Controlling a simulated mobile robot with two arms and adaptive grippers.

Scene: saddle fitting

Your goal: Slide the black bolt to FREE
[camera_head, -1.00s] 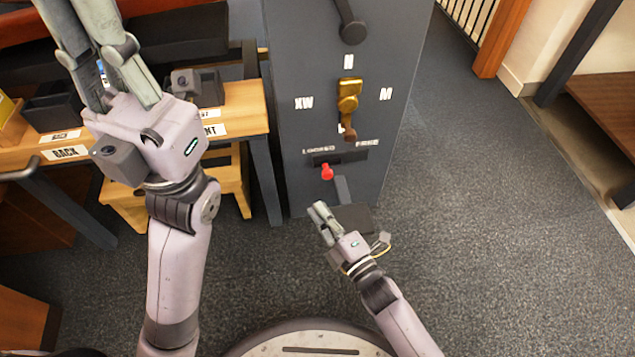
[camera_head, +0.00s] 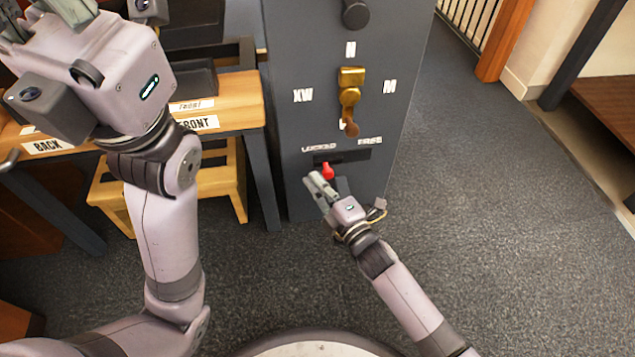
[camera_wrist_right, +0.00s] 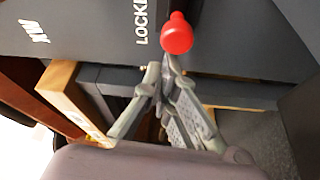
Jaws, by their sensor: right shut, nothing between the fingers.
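The black bolt (camera_head: 350,156) lies in a slot low on the front of a dark grey cabinet (camera_head: 300,60), between the words LOCKED and FREE. Its red knob (camera_head: 327,171) sits at the LOCKED end. In the right wrist view the red knob (camera_wrist_right: 177,36) is just beyond the fingertips. My right gripper (camera_head: 316,179) is shut and empty, just below and left of the knob; the wrist view shows its fingertips (camera_wrist_right: 162,70) close together. I cannot tell whether they touch the knob. My left gripper (camera_head: 40,14) is at the upper left, fingers apart, tips cut off by the frame.
A brass lever (camera_head: 349,98) stands above the slot among letter marks, and a dark handle (camera_head: 355,12) is higher up. A wooden bench (camera_head: 238,95) with BACK and FRONT labels is left of the cabinet, with a yellow stool (camera_head: 112,192) below. The floor on the right is clear.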

